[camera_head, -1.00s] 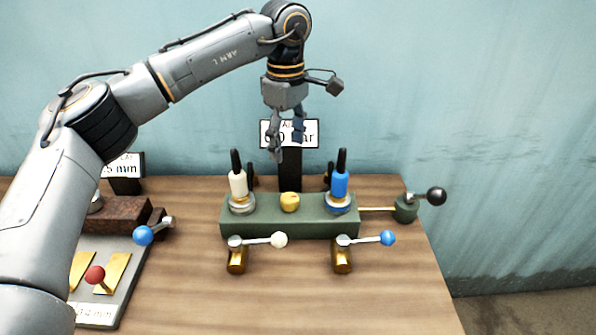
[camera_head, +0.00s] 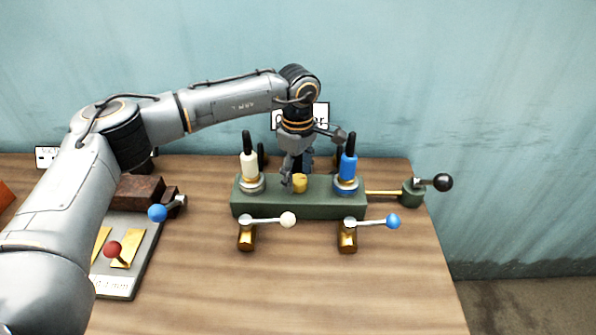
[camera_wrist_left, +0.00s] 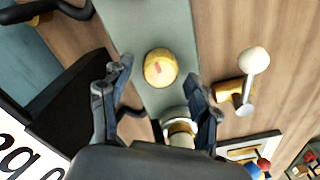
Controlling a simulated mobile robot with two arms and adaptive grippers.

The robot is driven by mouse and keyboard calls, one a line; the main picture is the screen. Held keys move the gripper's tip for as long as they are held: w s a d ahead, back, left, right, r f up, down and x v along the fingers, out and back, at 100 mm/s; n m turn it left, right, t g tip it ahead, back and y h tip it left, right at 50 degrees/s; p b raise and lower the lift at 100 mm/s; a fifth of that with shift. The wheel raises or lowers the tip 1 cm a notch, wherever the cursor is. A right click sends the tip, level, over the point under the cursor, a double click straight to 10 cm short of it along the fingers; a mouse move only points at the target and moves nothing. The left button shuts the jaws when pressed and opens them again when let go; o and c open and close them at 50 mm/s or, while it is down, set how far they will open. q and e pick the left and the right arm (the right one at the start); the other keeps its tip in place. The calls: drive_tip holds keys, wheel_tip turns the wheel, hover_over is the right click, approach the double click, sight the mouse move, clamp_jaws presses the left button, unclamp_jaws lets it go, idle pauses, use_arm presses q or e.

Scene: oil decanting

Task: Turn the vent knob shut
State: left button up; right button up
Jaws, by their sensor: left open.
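A small yellow knob (camera_head: 300,183), most likely the vent knob, sits on top of the green block (camera_head: 300,208) between a white valve and a blue one. In the left wrist view the yellow knob (camera_wrist_left: 160,68) has a short red mark on its top. My left gripper (camera_head: 297,172) points down just above and behind the knob. Its jaws are open and empty. In the wrist view the knob lies between and slightly beyond the fingertips (camera_wrist_left: 157,78); I see no contact. My right gripper is not in view.
The white valve (camera_head: 249,167) and blue valve (camera_head: 348,169) stand upright close on either side. A white-ball lever (camera_head: 288,219) and blue-ball lever (camera_head: 393,221) are in front. A black-ball handle (camera_head: 442,182) is at right.

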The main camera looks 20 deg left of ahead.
use_arm(q)
drive_tip(key=c, duration=1.2)
drive_tip(key=shift+f+n, duration=0.1)
drive_tip(key=shift+n, duration=0.3)
drive_tip(key=n+b, duration=0.1)
drive_tip(key=n, duration=0.1)
drive_tip(key=shift+n+b, duration=0.35)
drive_tip(key=shift+n, duration=0.05)
drive_tip(key=n+b, duration=0.1)
drive_tip(key=n, duration=0.4)
drive_tip(key=shift+b, duration=0.35)
drive_tip(key=n+b, duration=0.1)
drive_tip(key=n, duration=0.3)
drive_tip(key=shift+s+n, duration=0.1)
drive_tip(key=shift+n, duration=0.3)
drive_tip(key=shift+n+b, duration=0.3)
drive_tip(key=shift+n, duration=2)
